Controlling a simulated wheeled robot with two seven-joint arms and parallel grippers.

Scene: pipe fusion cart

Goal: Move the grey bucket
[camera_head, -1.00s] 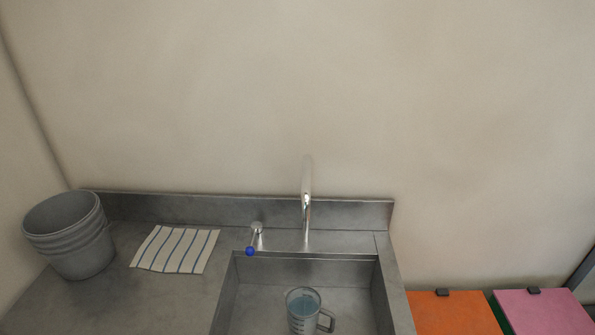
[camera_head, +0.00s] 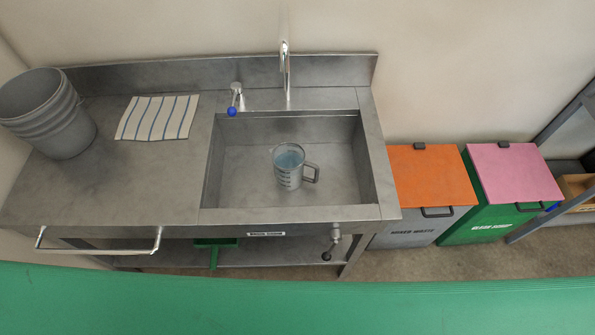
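The grey bucket (camera_head: 62,128) stands upright on the left end of the steel sink counter (camera_head: 150,185), close to the left wall. It has ribbed sides near its rim, and its inside is mostly hidden. Neither of my grippers shows in the head view, so nothing is seen touching the bucket.
A striped cloth (camera_head: 157,117) lies right of the bucket. A measuring jug (camera_head: 289,168) stands in the sink basin (camera_head: 240,185) below the tap (camera_head: 286,75). An orange-lidded bin (camera_head: 432,176) and a pink-lidded bin (camera_head: 512,174) stand right. A green surface (camera_head: 300,305) crosses the foreground.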

